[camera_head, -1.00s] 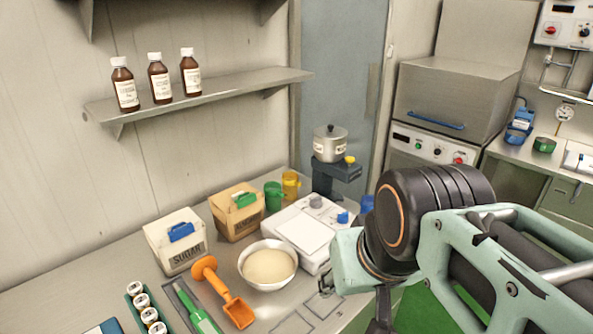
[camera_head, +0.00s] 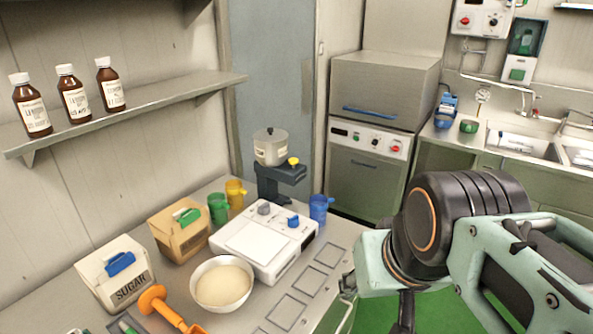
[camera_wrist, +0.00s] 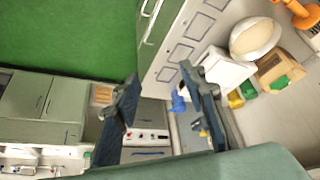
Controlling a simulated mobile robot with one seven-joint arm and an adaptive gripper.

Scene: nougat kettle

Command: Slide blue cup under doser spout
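The blue cup (camera_head: 319,208) stands upright on the counter, just right of the white scale. In the wrist view the blue cup (camera_wrist: 178,102) shows between my fingers, some distance beyond them. The doser seems to be the dark stand (camera_head: 282,184) with a lidded metal pot (camera_head: 270,147) and a yellow knob, behind the scale. The cup is in front and to the right of the stand, apart from it. The spout cannot be made out. My gripper (camera_wrist: 159,78) is open and empty, its two dark fingers spread wide. In the head view my arm mostly hides it.
The white scale (camera_head: 262,243), a bowl of pale powder (camera_head: 222,283), a green cup (camera_head: 218,208) and a yellow cup (camera_head: 236,194) stand left of the blue cup. Outlined squares (camera_head: 287,311) mark bare counter in front. An oven (camera_head: 370,165) stands behind.

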